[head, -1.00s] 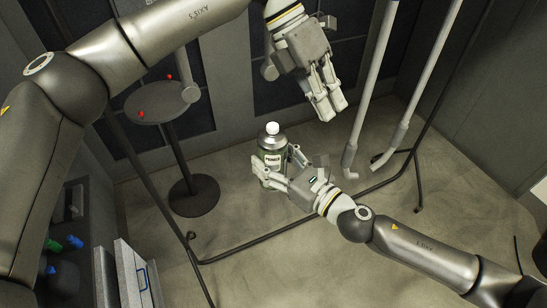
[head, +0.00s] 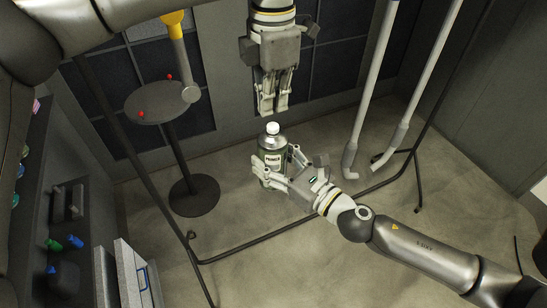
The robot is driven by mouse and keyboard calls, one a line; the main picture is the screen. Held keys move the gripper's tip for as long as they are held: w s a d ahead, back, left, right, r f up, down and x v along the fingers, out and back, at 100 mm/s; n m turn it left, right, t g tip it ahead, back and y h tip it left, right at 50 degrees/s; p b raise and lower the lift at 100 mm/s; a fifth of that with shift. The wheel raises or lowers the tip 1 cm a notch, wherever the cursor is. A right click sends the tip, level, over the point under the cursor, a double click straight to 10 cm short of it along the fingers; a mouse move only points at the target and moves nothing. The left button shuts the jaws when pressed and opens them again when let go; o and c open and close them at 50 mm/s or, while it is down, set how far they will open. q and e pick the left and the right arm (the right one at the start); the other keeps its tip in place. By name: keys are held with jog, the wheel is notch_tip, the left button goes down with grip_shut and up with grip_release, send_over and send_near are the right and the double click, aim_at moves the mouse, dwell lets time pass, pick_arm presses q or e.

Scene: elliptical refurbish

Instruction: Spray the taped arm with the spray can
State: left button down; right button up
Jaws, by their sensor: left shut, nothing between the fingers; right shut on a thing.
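The spray can (head: 272,146) is a dark green bottle with a white cap and a pale label reading "PRIMER", upright near the middle of the head view. My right gripper (head: 277,167) is shut around its lower body from the right. My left gripper (head: 271,106) is shut and empty, pointing down just above and behind the cap, apart from it. Two long grey-white tubular arms (head: 370,90) with bent lower ends hang at the right. A shorter grey arm piece (head: 180,58) with a yellow top stands over a round table.
The round dark table (head: 158,108) carries small red pieces. A black tube frame (head: 285,227) runs low across the floor below my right gripper. Shelves with coloured bottles (head: 66,242) and white panels (head: 137,280) stand at lower left. The centre floor is open.

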aim_at(273, 125)
pick_arm(q)
jog(key=shift+f, duration=0.75)
jog(key=shift+f, duration=0.25)
dwell(0.8)
jog(key=shift+f, duration=1.2)
pick_arm(e)
jog(key=shift+r, duration=0.15)
pick_arm(q)
jog(key=shift+r, duration=2.55)
